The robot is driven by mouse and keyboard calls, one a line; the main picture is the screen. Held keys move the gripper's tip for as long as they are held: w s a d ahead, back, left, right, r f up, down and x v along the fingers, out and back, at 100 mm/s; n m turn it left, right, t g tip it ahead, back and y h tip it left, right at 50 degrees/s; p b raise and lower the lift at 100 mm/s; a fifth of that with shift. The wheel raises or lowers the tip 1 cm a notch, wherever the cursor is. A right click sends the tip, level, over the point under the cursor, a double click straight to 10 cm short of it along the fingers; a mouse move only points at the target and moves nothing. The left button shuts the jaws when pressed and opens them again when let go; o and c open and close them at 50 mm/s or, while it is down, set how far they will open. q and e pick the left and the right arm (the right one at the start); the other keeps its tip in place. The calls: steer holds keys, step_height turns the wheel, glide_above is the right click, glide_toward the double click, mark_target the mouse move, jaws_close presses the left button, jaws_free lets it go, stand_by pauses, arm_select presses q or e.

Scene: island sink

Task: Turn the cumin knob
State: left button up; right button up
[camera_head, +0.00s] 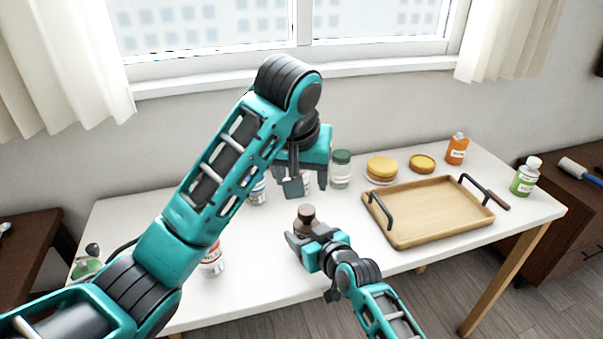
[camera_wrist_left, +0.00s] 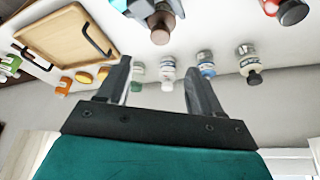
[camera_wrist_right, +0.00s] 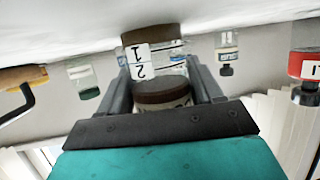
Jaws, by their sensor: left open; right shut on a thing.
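The cumin container (camera_head: 306,216) has a dark brown knob on top and stands on the white table in the head view. My right gripper (camera_head: 306,241) is shut on its body from the front. In the right wrist view the container (camera_wrist_right: 162,92) sits between the fingers, with brown parts and a white label with numerals showing behind; which surfaces belong to one piece is hard to tell. My left gripper (camera_head: 308,186) is open, fingers down, above and slightly behind the knob. In the left wrist view the brown knob (camera_wrist_left: 161,30) lies beyond the open fingertips, apart from them.
A wooden tray (camera_head: 430,238) with black handles stands to the right. A green-lidded jar (camera_head: 341,170) stands at the back. A red-labelled bottle (camera_head: 212,259) stands left.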

mark_target(307, 209)
arm_select(q)
steer(key=shift+w+r, duration=0.1)
steer(key=shift+r, duration=0.05)
stand_by(0.3)
steer(key=x, duration=1.2)
steer(key=shift+f, duration=0.25)
steer(key=c, duration=1.1)
steer(key=m+h, duration=0.1)
steer(key=m, duration=0.1)
steer(key=m+g+h, duration=0.1)
steer(key=m, duration=0.2)
steer(key=shift+a+m, duration=0.15)
steer(key=shift+m, duration=0.15)
